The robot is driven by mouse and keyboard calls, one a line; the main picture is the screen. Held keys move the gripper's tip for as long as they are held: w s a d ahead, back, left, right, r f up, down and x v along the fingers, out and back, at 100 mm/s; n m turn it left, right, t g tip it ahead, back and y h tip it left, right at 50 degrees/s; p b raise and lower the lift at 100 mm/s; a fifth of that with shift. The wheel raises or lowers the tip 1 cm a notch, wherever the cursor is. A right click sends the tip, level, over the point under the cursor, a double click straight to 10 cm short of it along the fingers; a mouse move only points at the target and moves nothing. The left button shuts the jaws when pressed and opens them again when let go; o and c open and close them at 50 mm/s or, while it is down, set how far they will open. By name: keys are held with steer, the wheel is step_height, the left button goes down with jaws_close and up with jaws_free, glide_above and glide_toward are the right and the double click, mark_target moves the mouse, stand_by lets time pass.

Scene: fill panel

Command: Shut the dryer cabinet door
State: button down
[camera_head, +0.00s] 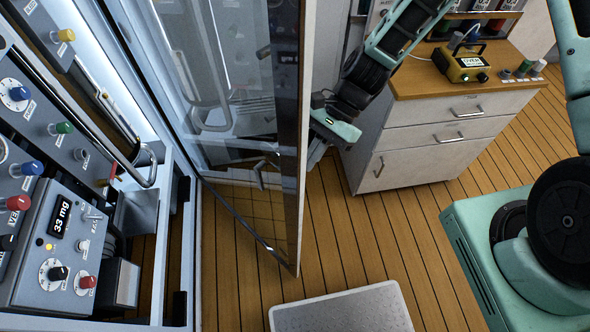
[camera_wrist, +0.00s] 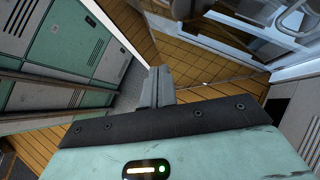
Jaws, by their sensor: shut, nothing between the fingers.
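The dryer cabinet (camera_head: 180,230) fills the left of the head view, with its lit inside showing. Its glass door (camera_head: 225,110) stands open, swung out into the room. The door's dark and pale outer edge (camera_head: 290,150) is toward the right. My gripper (camera_wrist: 157,88) is shut and empty in the wrist view, its two fingers together. In the head view, my mint gripper body shows just right of the door edge, partly hidden behind it. Its fingertips are hidden there, so I cannot tell whether they touch the door.
A white drawer cabinet (camera_head: 420,145) with a wooden top stands at the back right, near my arm. A yellow device (camera_head: 468,65) sits on it. A grey-white step or platform (camera_head: 340,310) lies at the bottom. Wooden floor (camera_head: 390,235) is clear between them. Green-and-grey panels (camera_wrist: 70,60) show in the wrist view.

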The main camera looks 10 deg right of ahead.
steer(key=s+a, duration=0.1)
steer(key=s+a+p, duration=0.1)
steer(key=a+f, duration=0.1)
steer(key=a, duration=0.1)
steer(key=shift+s+p, duration=0.3)
steer(key=shift+s, duration=0.1)
steer(key=shift+a, duration=0.1)
